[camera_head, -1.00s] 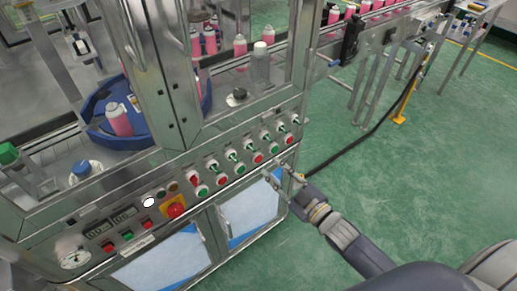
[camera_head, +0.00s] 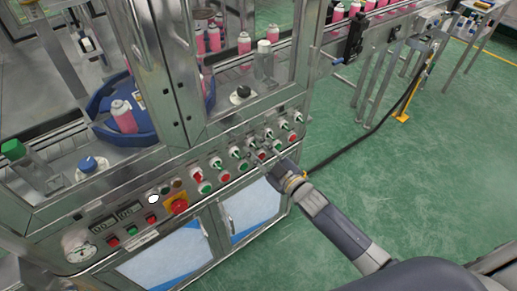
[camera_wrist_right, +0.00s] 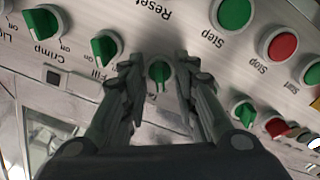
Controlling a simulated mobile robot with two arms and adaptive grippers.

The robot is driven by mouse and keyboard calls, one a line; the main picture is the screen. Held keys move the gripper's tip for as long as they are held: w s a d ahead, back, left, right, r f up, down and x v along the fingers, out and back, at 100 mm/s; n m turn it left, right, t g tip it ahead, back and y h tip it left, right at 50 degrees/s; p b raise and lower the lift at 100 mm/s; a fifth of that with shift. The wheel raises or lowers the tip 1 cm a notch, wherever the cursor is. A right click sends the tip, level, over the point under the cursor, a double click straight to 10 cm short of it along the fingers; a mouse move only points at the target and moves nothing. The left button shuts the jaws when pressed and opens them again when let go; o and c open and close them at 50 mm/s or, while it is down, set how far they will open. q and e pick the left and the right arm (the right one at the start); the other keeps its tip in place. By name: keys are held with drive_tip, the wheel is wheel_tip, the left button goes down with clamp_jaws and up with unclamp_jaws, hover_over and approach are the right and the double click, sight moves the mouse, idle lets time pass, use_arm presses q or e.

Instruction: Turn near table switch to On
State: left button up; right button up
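A green rotary switch (camera_wrist_right: 160,72) sits on the steel control panel in the right wrist view, which shows the panel upside down. Its pointer runs roughly along the fingers. Its label is mostly hidden, so I cannot tell whether it is the near table switch. My right gripper (camera_wrist_right: 159,86) is open, with one finger on each side of this knob and small gaps to it. In the head view my right gripper (camera_head: 266,151) is at the panel's right half, partly covering the switches. My left gripper is not in view.
Neighbouring green switches labelled Fill (camera_wrist_right: 107,47) and Crimp (camera_wrist_right: 43,22) sit close beside the gripper. Red (camera_wrist_right: 283,45) and green (camera_wrist_right: 234,12) buttons form another row. A red emergency button (camera_head: 177,205) is further left in the head view. The green floor on the right is mostly clear.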

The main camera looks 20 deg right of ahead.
drive_tip(key=shift+c, duration=0.4)
clamp_jaws()
drive_tip(key=shift+m+p, duration=0.4)
drive_tip(key=shift+m, duration=0.7)
drive_tip(key=m, duration=0.3)
drive_tip(key=shift+m+p, duration=0.3)
drive_tip(key=shift+p, duration=0.1)
drive_tip(key=m, duration=0.2)
drive_tip(key=shift+m, duration=2.1)
